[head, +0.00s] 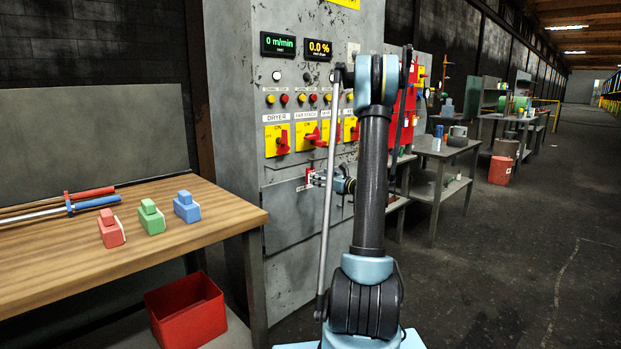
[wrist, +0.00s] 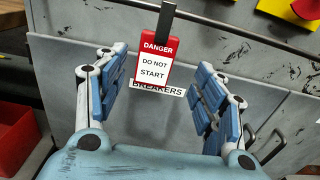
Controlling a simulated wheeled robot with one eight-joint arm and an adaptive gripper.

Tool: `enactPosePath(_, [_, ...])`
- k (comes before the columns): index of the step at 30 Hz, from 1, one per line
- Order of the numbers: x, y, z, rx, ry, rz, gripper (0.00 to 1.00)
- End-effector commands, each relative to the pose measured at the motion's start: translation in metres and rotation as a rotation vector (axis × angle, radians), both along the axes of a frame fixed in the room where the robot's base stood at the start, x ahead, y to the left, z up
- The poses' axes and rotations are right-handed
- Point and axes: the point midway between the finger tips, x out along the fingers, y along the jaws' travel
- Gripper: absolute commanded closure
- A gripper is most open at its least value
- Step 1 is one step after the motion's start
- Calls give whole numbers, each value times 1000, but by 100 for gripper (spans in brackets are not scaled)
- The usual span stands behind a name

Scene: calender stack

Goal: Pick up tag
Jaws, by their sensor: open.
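A red and white tag (wrist: 156,62) reading "DANGER DO NOT START" hangs from a dark strip at the front of the grey control cabinet (wrist: 70,75). It covers part of a "BREAKERS" label (wrist: 172,91). My gripper (wrist: 157,88) is open, with one blue-padded finger on each side of the tag in the wrist view and nothing between the pads that I can see touching. The gap in depth to the tag is hard to tell. In the head view the tag (head: 309,177) shows as a small red and white patch just left of my gripper (head: 320,181).
A wooden table (head: 150,262) at left holds red, green and blue blocks and long-handled tools. A red bin (head: 188,311) sits below it. A horizontal bar (wrist: 230,30) crosses the cabinet near the tag. Grey tables (head: 446,152) stand at right; the floor between is open.

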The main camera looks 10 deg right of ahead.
Motion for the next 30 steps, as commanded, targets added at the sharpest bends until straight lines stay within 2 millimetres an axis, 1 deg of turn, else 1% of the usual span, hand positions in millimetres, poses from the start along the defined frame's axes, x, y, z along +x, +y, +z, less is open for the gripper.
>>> enactPosePath(1, [3,3,0,0,0,2,37])
enactPosePath(7, [9,8,0,0,0,1,37])
enactPosePath(10, [15,14,0,0,0,2,37])
enactPosePath(15, [32,30,1,0,0,3,37])
enactPosePath(19, [44,38,1,0,0,2,37])
enactPosePath(26, [47,40,1,0,0,0,37])
enactPosePath(27, [47,40,1,0,0,0,39])
enactPosePath(29, [47,40,1,0,0,1,53])
enactPosePath(30, [47,40,1,0,0,1,62])
